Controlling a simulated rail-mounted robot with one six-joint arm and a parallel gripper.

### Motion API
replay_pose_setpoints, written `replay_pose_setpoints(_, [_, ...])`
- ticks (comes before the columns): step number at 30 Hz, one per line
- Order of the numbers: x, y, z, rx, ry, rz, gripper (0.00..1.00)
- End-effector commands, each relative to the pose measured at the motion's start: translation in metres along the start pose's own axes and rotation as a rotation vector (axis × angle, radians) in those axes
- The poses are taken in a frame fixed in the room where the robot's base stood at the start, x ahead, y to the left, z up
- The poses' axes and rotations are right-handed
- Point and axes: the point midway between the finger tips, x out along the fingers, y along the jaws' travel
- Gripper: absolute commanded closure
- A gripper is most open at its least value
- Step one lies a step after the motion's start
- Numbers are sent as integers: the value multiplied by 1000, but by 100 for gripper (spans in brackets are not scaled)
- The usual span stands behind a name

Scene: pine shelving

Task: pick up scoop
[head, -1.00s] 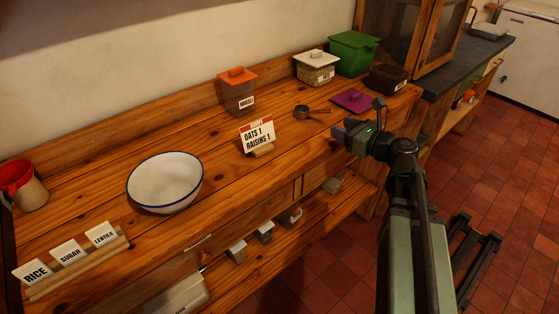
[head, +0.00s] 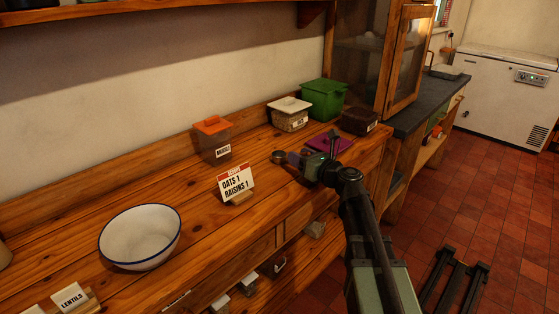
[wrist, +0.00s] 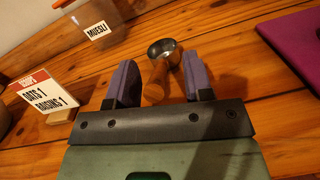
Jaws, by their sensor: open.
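The scoop lies on the wooden counter, with a round metal bowl (wrist: 164,50) and a wooden handle (wrist: 154,84) that points towards my gripper in the wrist view. In the head view its metal bowl (head: 279,157) shows just left of my gripper, and the rest is mostly hidden. My gripper (wrist: 158,80) is open, with its two purple-grey fingers on either side of the handle. The handle's near end is hidden behind the gripper body. I cannot tell whether the fingers are down at handle height. In the head view my gripper (head: 297,160) is low over the counter.
A purple lid (head: 329,142) lies right of the scoop. Behind stand the orange-lidded muesli box (head: 213,140), a white-lidded box (head: 290,115), a green box (head: 324,98) and a dark box (head: 359,121). An oats and raisins card (head: 236,183) and white bowl (head: 140,238) are left.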

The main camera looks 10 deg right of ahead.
Motion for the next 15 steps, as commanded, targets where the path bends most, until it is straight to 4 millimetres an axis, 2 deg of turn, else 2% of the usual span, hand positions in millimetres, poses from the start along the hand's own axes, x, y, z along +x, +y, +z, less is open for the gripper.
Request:
replay_pose_setpoints(2, [8, 0, 0, 0, 0, 1, 53])
replay_pose_setpoints(7, [8, 0, 0, 0, 0, 0, 53])
replay_pose_setpoints(15, [8, 0, 0, 0, 0, 0, 93])
